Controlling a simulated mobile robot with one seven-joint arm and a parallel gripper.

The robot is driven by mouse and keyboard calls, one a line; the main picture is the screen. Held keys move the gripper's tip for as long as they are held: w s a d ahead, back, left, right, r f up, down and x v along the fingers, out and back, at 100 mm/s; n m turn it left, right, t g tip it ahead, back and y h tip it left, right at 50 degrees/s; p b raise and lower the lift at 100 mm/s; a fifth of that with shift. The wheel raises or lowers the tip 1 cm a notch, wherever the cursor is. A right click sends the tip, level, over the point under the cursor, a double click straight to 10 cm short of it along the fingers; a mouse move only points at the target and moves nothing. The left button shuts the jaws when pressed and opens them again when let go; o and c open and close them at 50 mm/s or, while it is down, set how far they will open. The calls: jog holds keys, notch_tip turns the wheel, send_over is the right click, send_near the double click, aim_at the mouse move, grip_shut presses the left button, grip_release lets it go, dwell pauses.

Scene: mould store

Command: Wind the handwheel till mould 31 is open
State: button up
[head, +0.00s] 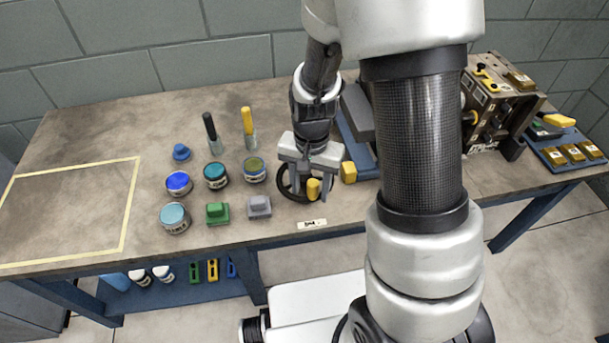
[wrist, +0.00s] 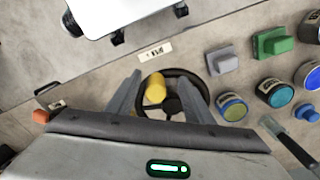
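The handwheel has a dark round rim (head: 287,191) and stands near the front edge of the bench. Its yellow knob (head: 313,188) is on the front right side of the rim; the wrist view shows the knob (wrist: 155,88) on the left of the wheel (wrist: 203,88). My gripper (head: 309,187) is over the wheel, pointing down. Its fingers are apart, one on each side of the knob, with gaps visible in the wrist view. A blue-based fixture (head: 347,134) beside the wheel is partly hidden by my arm. I cannot read any mould number.
A metal mould block (head: 495,105) stands at the right, with a blue tray of yellow-topped pieces (head: 553,158) beside it. Several jars (head: 178,183), a green block (head: 217,213) and a grey block (head: 259,207) stand left of the wheel. A yellow-taped area (head: 70,215) is empty.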

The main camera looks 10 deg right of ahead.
jog(key=shift+r, duration=0.1)
notch_tip(320, 180, up, 9)
jog(key=p, duration=0.7)
dwell(0.5)
jog(key=s+d+r+n+t+p, duration=0.1)
jog(key=s+r, duration=0.3)
jog(key=r, duration=0.6)
jog(key=s+d+r+n+t+p, duration=0.1)
jog(key=s+r+n+t+p, duration=0.1)
jog(key=r, duration=0.9)
jog(key=s+d+r+n+t+p, duration=0.1)
jog(key=s+r+n+t+p, duration=0.1)
jog(key=s+r, duration=0.4)
notch_tip(320, 180, up, 5)
jog(key=shift+d+r+n+t+p, duration=0.1)
jog(key=shift+d+n+t+p, duration=0.3)
jog(key=shift+p, duration=0.75)
jog(key=shift+s+a, duration=0.1)
jog(key=shift+a, duration=0.15)
